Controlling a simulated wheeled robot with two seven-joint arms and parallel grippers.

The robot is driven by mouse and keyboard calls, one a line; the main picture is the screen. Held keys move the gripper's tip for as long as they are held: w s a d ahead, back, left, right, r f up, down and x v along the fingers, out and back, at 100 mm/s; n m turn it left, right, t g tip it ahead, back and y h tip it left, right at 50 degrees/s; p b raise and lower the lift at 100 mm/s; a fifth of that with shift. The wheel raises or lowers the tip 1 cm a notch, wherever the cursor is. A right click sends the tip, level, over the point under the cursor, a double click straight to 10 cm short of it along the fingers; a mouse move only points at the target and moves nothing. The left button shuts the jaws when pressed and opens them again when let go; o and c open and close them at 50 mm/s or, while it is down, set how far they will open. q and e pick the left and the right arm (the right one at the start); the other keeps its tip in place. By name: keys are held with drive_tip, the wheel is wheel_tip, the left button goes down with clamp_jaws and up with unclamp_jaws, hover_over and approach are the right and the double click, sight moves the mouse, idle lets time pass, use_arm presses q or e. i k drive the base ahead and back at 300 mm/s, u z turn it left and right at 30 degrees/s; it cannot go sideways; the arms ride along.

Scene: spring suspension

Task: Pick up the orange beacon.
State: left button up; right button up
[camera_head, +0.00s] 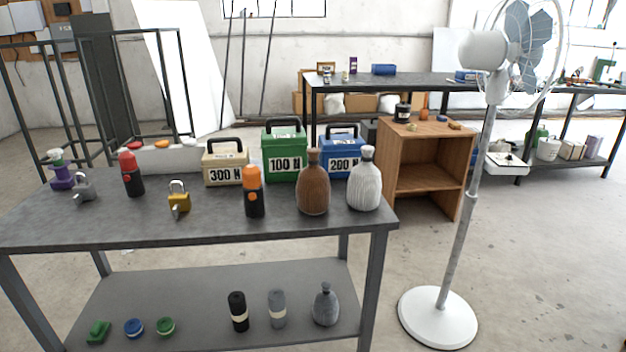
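An upright black cylinder with an orange top (254,190) stands near the front edge of the grey table, right of the brass padlock and left of the brown bottle. A similar one with a red top (131,174) stands further left. A small low orange piece (161,144) shows at the long white box behind, between a red piece (134,145) and a white piece (189,142). I cannot tell for sure which orange thing is the beacon. Neither of my grippers is in view.
The grey table (100,228) also holds a brass padlock (179,200), a brown bottle (313,185), a white ribbed bottle (364,182) and cases, including a green one (284,155). A fan (462,225) stands right of the table. Its front left top is clear.

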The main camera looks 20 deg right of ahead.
sight(252, 175)
drive_tip(key=z, duration=0.2)
drive_tip(key=i, duration=1.2)
drive_tip(key=u, duration=0.4)
